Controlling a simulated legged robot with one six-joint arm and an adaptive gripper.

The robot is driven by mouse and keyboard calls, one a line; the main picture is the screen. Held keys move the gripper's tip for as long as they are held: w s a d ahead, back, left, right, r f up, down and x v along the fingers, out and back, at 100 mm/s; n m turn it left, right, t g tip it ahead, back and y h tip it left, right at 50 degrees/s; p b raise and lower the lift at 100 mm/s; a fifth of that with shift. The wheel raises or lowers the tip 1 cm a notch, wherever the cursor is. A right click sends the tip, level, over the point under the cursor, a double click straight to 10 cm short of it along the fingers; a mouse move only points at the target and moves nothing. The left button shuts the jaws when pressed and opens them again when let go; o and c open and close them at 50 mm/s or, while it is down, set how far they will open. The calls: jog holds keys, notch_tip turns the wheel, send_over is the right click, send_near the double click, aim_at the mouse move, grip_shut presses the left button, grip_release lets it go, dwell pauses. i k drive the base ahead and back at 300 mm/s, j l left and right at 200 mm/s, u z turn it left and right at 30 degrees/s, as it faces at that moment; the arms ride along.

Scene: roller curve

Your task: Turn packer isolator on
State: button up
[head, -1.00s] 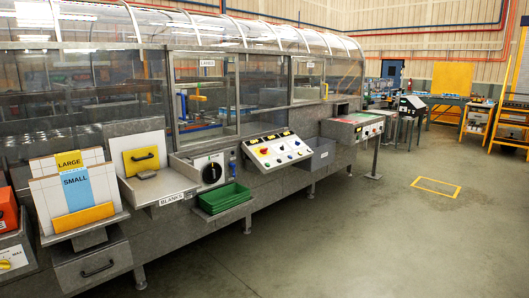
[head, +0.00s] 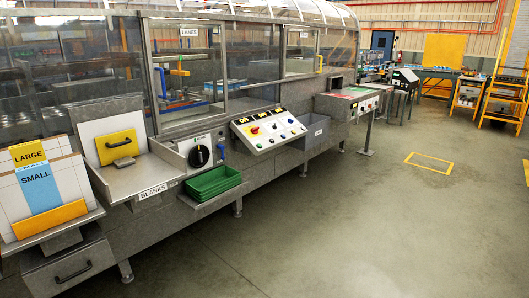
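A black rotary knob (head: 200,156) sits on a light square plate on the front of the long grey packing machine (head: 262,175). It looks like an isolator switch, but its small label is too small to read. Its position, on or off, cannot be told for sure. A blue handle (head: 221,153) is just right of the plate. My gripper is not in the head view.
Green trays (head: 212,184) stick out below the knob. A metal bin marked BLANKS (head: 135,180) is to its left, a button console (head: 268,130) to its right. A SMALL/LARGE card rack (head: 48,218) stands at far left. The floor (head: 340,225) in front is clear.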

aim_at(253, 130)
jog(key=i+j+u, duration=0.25)
jog(key=i, duration=0.6)
jog(key=i+u, duration=0.25)
jog(key=i, duration=0.65)
jog(key=i+z, duration=0.15)
jog(key=i, duration=0.45)
jog(key=i+j+z, duration=0.1)
jog(key=i, duration=0.5)
jog(key=i+j+z, duration=0.15)
jog(key=i, duration=0.4)
jog(key=i+j+z, duration=0.35)
jog(key=i, duration=0.25)
jog(key=i+j+z, duration=0.35)
jog(key=i+j, duration=0.25)
